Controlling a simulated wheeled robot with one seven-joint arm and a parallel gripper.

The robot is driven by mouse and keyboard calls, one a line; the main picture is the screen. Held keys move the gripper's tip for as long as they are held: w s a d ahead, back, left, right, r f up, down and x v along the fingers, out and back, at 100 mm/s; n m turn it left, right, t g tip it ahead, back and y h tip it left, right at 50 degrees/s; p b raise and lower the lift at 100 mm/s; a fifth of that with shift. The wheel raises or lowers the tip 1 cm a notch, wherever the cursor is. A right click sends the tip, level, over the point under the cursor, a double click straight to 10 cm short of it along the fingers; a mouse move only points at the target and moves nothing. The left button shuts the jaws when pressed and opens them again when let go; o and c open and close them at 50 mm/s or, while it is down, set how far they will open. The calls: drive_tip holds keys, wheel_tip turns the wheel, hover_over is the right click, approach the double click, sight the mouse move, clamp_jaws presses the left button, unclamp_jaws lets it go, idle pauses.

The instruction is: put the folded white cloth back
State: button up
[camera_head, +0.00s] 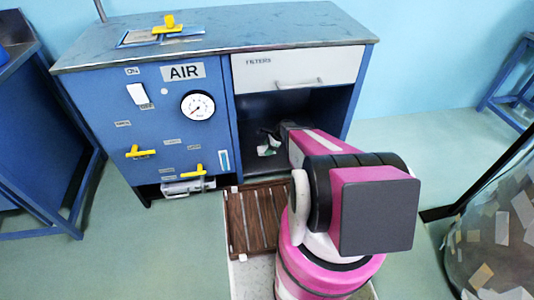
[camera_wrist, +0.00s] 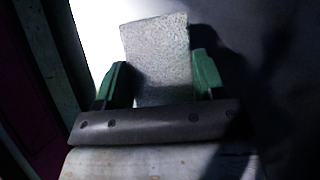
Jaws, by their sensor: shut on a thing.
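The folded white cloth (camera_wrist: 156,40) shows in the wrist view as a pale, speckled flat slab standing up between the green fingers. My gripper (camera_wrist: 160,68) is shut on it, one finger at each side. In the head view my arm reaches into the open bay (camera_head: 257,108) under the drawer of the blue cabinet. My gripper (camera_head: 268,146) is in there, near the bay floor, mostly a small patch of white and green. I cannot tell whether the cloth touches the bay floor.
The white drawer marked FILTERS (camera_head: 298,68) is shut above the bay. The AIR panel (camera_head: 150,115) with a gauge and yellow handles stands to the left. A brown slatted mat (camera_head: 247,225) lies in front. A clear bin (camera_head: 500,225) stands at the right.

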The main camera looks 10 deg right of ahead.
drive_tip(key=shift+f, duration=1.75)
drive_tip(key=shift+f, duration=0.15)
drive_tip(key=o, duration=0.9)
drive_tip(key=shift+c, duration=0.2)
drive_tip(key=v, duration=1.2)
drive_tip(key=shift+r, duration=0.2)
